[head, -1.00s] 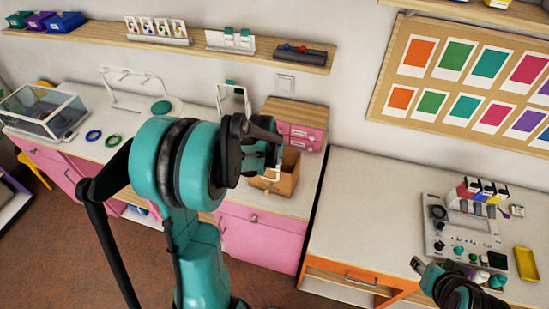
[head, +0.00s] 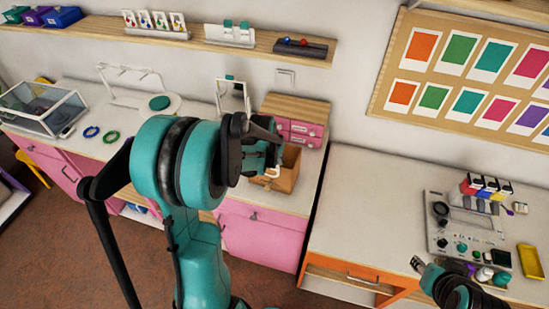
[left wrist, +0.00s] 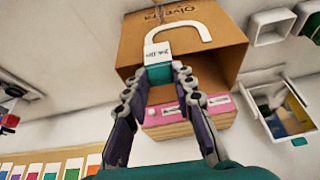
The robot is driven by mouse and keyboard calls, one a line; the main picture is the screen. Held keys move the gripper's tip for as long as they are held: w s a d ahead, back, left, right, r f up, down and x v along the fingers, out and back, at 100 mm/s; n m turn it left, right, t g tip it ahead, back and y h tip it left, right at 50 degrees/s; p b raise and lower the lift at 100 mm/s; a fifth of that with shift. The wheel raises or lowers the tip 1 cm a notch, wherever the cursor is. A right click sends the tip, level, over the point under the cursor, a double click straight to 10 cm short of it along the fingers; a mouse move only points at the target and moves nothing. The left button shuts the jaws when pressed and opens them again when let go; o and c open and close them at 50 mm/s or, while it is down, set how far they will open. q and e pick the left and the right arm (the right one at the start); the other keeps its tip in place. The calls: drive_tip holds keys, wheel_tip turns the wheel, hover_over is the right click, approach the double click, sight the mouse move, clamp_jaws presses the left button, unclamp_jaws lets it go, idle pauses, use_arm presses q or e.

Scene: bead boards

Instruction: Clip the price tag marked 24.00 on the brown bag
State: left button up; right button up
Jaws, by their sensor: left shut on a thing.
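The brown bag (head: 290,174) stands open on the pink cabinet's top; in the left wrist view its wall (left wrist: 217,38) carries upside-down lettering. My left gripper (left wrist: 158,78) is shut on a price tag with a teal base, a white label (left wrist: 157,53) and a curved white hook (left wrist: 190,24). The label print is upside-down and small; it seems to read 24.00. The hook overlaps the bag's wall and rim in this view; I cannot tell if it touches. In the head view my left gripper (head: 272,158) is at the bag, partly hidden by my arm. My right gripper (head: 418,264) is low at the right, its jaws unclear.
A pink drawer box (head: 300,131) stands right behind the bag, and a mirror (head: 233,98) stands to its left. A grey device (head: 462,225) and a yellow tray (head: 528,261) lie on the right table. The right table's left part is clear.

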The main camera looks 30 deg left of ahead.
use_arm(q)
drive_tip(key=shift+f+b, duration=0.85)
idle(0.4)
drive_tip(key=o, duration=1.2)
drive_tip(key=shift+r, duration=0.1)
wheel_tip(320, 180, up, 8)
drive_tip(key=p, duration=0.5)
drive_tip(key=shift+p, duration=0.35)
idle(0.5)
